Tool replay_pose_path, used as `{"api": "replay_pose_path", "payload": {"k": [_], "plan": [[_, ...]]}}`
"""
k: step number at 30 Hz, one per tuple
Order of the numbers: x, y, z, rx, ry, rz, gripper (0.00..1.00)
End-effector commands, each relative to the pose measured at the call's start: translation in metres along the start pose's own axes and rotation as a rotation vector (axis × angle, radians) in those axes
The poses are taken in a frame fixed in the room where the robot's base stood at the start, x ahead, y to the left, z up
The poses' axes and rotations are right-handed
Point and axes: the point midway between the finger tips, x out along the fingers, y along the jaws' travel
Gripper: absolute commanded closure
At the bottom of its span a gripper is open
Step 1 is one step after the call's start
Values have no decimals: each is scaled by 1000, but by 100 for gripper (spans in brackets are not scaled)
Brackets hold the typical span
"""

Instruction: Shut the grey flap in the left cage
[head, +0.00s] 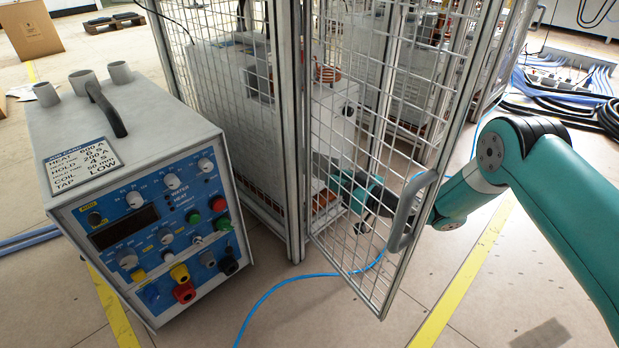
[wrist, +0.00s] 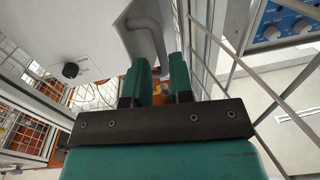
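In the wrist view a light grey panel with a bent grey bar on it, which looks like the grey flap (wrist: 136,18), is just ahead of my gripper (wrist: 161,72). The two teal fingers stand apart, with a gap between them. The bar's lower end is close to the fingertips; I cannot tell whether they touch it. In the head view my arm reaches behind the open mesh door (head: 372,130) of the left cage. My gripper is only partly visible through the mesh, and I cannot make out the flap there.
The mesh door with its grey handle (head: 408,212) stands between the head camera and my wrist. A white cabinet (head: 338,112) is inside the cage. A blue-fronted control box (head: 130,150) stands at left. A blue cable (head: 290,281) lies on the floor.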

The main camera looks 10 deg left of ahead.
Motion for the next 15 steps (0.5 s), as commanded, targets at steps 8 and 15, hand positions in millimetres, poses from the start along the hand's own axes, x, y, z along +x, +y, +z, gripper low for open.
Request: {"api": "replay_pose_path", "payload": {"k": [8, 15], "plan": [[7, 2, 0, -1, 1, 10, 79], [10, -2, 0, 0, 1, 4, 88]]}}
